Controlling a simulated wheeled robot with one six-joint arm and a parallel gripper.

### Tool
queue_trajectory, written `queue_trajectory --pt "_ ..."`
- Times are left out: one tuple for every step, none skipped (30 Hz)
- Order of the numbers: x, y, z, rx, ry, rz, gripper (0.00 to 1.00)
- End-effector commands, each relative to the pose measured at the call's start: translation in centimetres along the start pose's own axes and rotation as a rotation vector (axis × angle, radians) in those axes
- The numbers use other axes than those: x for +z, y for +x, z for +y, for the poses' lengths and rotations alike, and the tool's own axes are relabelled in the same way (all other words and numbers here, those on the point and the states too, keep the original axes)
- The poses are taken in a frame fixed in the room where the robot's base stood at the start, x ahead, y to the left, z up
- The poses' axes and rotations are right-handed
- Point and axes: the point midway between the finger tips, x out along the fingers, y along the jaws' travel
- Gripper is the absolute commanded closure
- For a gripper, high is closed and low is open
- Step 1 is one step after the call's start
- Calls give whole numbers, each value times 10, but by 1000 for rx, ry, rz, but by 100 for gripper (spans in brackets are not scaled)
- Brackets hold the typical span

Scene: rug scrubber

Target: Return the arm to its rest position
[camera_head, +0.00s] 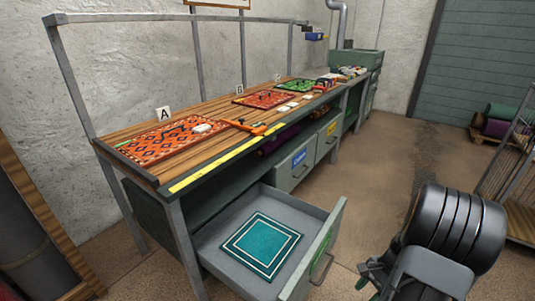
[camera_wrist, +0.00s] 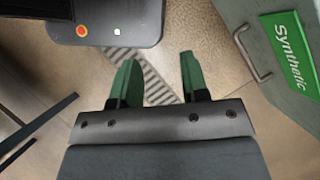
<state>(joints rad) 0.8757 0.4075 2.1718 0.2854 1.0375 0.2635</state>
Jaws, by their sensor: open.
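My gripper (camera_wrist: 157,63) is open in the wrist view. Its two green-tipped fingers stand apart with nothing between them, above the tan floor and a striped grate. In the head view, my arm is folded at the lower right, beside the open drawer (camera_head: 212,246) and apart from it. A small part of the gripper end shows at the lower edge there. In the wrist view, the drawer front with a green "Synthetic" label (camera_wrist: 292,52) and a metal handle is at the right, clear of the fingers.
A teal rug (camera_head: 262,245) with a pale border lies flat in the drawer. The workbench (camera_head: 216,161) holds a red patterned rug (camera_head: 160,143), more small rugs and an orange-handled tool (camera_head: 247,127). Open floor lies right of the bench. A rack (camera_head: 510,175) stands at far right.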

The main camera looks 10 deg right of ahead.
Motion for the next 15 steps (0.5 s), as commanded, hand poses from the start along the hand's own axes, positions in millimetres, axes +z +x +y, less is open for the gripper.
queue_trajectory --pt "35 -35 -12 45 -166 82 59" --pt "50 -47 -17 70 -259 126 59" --pt "70 -62 -24 104 -381 181 59" --pt "86 -74 -29 127 -468 222 59" --pt "101 -84 -33 150 -553 262 59" --pt "122 -98 -38 177 -659 314 59" --pt "137 -108 -42 193 -733 350 59" --pt "152 -117 -45 208 -800 385 59" --pt "172 -128 -49 223 -883 430 59" --pt "187 -136 -52 228 -937 462 59" --pt "200 -144 -54 233 -985 491 59" --pt "219 -153 -57 234 -1045 527 59" --pt "232 -159 -58 232 -1086 549 59" --pt "244 -166 -59 228 -1125 571 59" --pt "260 -173 -61 220 -1172 596 59"
